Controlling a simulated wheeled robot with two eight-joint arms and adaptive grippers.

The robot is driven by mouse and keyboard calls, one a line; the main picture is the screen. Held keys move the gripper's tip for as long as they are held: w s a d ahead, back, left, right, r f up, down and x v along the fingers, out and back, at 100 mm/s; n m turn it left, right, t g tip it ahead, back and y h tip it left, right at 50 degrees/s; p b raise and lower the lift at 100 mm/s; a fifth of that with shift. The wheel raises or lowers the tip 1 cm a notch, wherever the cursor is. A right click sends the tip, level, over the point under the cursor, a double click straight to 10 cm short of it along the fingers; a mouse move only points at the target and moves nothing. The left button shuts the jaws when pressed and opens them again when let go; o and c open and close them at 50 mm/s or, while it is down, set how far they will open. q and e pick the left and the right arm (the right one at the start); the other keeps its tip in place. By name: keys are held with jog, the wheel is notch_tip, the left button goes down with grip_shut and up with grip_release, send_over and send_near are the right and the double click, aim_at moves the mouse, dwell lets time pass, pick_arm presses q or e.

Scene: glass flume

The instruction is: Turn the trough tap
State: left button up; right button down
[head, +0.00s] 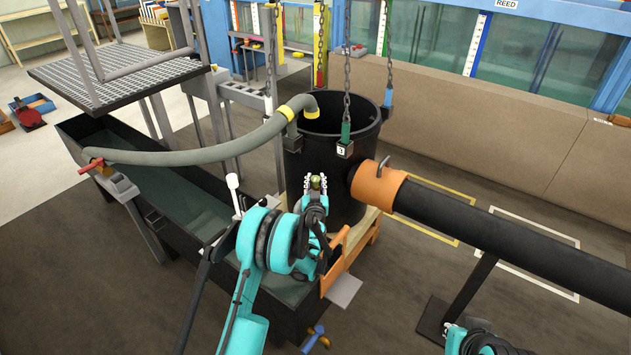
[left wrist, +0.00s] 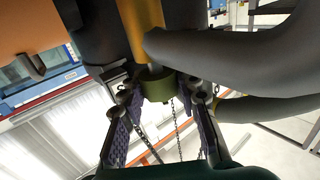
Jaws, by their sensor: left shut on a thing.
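A tap (head: 316,338) with a blue handle and brass-coloured body sits low by the near end of the long dark trough (head: 150,215). Another tap (head: 91,165) with a red handle is at the hose's far left end, over the trough. My left gripper (head: 316,183) is beside the black drum (head: 335,130), above the trough's near end. It is shut on a small olive-green knob (left wrist: 157,88), which shows between its fingers in the left wrist view; a brass-coloured part adjoins it. The fingers hide part of the knob. My right gripper is out of view.
A grey hose (head: 200,155) runs from the drum over the trough. Chains (head: 347,75) with hooks hang by the drum. A black pipe (head: 500,240) with an orange collar (head: 378,185) leaves the drum to the right. A white lever (head: 234,187) stands near my left arm.

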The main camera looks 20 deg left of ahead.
aim_at(316, 184)
pick_arm(q)
jog(key=o, duration=1.2)
jog(key=v, duration=0.7)
jog(key=shift+s, duration=0.2)
jog(key=shift+d, duration=0.1)
